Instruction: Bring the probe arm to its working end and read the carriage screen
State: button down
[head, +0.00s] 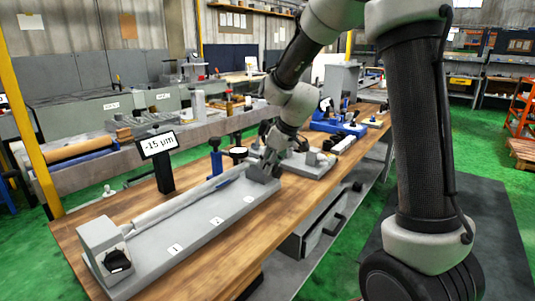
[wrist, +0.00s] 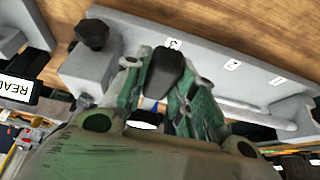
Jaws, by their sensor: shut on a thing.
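My gripper (head: 270,168) is at the right end of the grey bed (head: 190,250), just past the third number tag. In the wrist view my gripper (wrist: 165,95) is shut on a black handle (wrist: 166,68), close to tag 3 (wrist: 173,44). The handle looks like part of the probe arm, but its base is hidden by the fingers. The screen (head: 158,144) stands on a black post behind the bed and reads -15 µm. A black block with a READ label (wrist: 18,88) shows at the wrist view's left edge.
A long pale shaft (head: 180,203) lies along the bed from the grey left head block (head: 102,238). A blue post (head: 216,162) stands behind it. A black knob (wrist: 92,33) sits close to my gripper. Blue and grey fixtures (head: 338,122) stand farther right.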

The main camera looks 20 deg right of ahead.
jog(key=shift+f, duration=0.6)
jog(key=shift+s, duration=0.1)
jog(key=c, duration=1.2)
grip_release()
jog(key=shift+f, duration=0.1)
jog(key=shift+o, duration=0.2)
jog(key=v, duration=1.2)
jog(key=shift+d, duration=0.25)
jog(key=shift+s+f, duration=0.1)
